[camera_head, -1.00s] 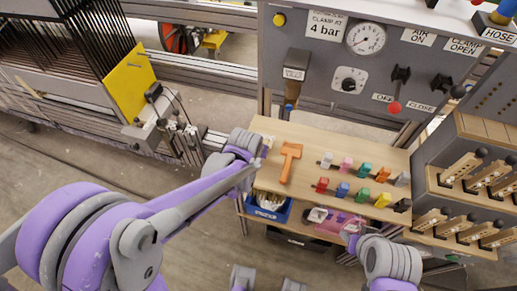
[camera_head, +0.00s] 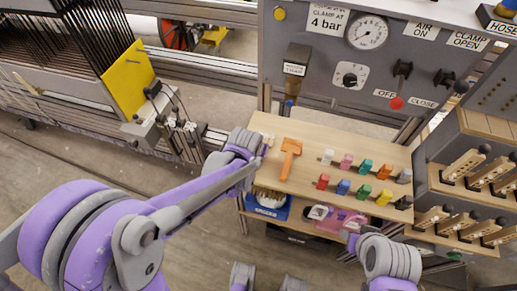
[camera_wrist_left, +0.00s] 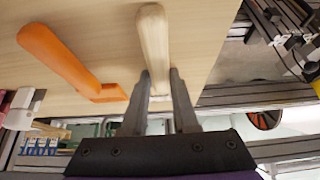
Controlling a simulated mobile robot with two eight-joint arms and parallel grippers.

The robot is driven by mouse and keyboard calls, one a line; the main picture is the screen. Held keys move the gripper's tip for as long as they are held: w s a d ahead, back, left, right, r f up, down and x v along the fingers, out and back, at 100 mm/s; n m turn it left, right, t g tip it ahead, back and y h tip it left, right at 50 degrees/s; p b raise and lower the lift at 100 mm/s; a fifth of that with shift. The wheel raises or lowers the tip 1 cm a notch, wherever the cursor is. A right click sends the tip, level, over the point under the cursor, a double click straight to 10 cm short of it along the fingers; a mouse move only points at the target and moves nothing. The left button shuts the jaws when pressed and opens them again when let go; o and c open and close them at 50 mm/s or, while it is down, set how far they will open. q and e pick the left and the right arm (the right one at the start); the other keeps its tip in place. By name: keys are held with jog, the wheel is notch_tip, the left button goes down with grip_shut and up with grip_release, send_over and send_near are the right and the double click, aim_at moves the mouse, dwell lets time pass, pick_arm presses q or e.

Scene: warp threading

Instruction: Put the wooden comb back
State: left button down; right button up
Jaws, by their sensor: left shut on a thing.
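A light wooden piece with a rounded end, which looks like the comb's handle (camera_wrist_left: 153,38), stands between the fingers of my left gripper (camera_wrist_left: 160,82) in the left wrist view. The gripper is shut on it. The rest of the piece is hidden, and I cannot tell whether it touches the wooden bench top (camera_head: 325,145). In the head view my left wrist is over the bench's left end and hides most of the gripper. My right arm comes in at the lower right; its fingers do not show.
An orange tool (camera_head: 290,150) lies close to my left gripper. Coloured blocks (camera_head: 365,165) stand in rows to its right. A blue bin (camera_head: 270,208) sits beneath the bench. A control panel (camera_head: 375,70) rises behind; a rack of wooden handles (camera_head: 463,165) is at right.

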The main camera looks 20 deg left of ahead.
pick_arm(q)
jog(key=shift+f, duration=0.1)
jog(key=c, duration=0.6)
grip_release()
jog(key=shift+o, duration=0.3)
jog(key=o, duration=0.3)
jog(key=shift+o, duration=0.2)
jog(key=shift+w+r+p+v, duration=0.1)
jog(key=shift+w+p+v, duration=0.1)
jog(key=shift+p+v, duration=0.6)
jog(key=shift+w+r+p+v, duration=0.15)
jog(key=shift+p+v, duration=0.35)
jog(key=shift+v, duration=0.45)
jog(key=shift+w+r+p+v, duration=0.1)
jog(key=shift+w+p+v, duration=0.1)
jog(key=shift+p+v, duration=0.6)
jog(key=shift+w+p+v, duration=0.15)
jog(key=shift+p+v, duration=0.5)
jog(key=shift+v, duration=0.4)
jog(key=shift+w+p+v, duration=0.15)
jog(key=shift+p+v, duration=0.45)
jog(key=shift+v, duration=0.45)
jog(key=shift+r, duration=0.1)
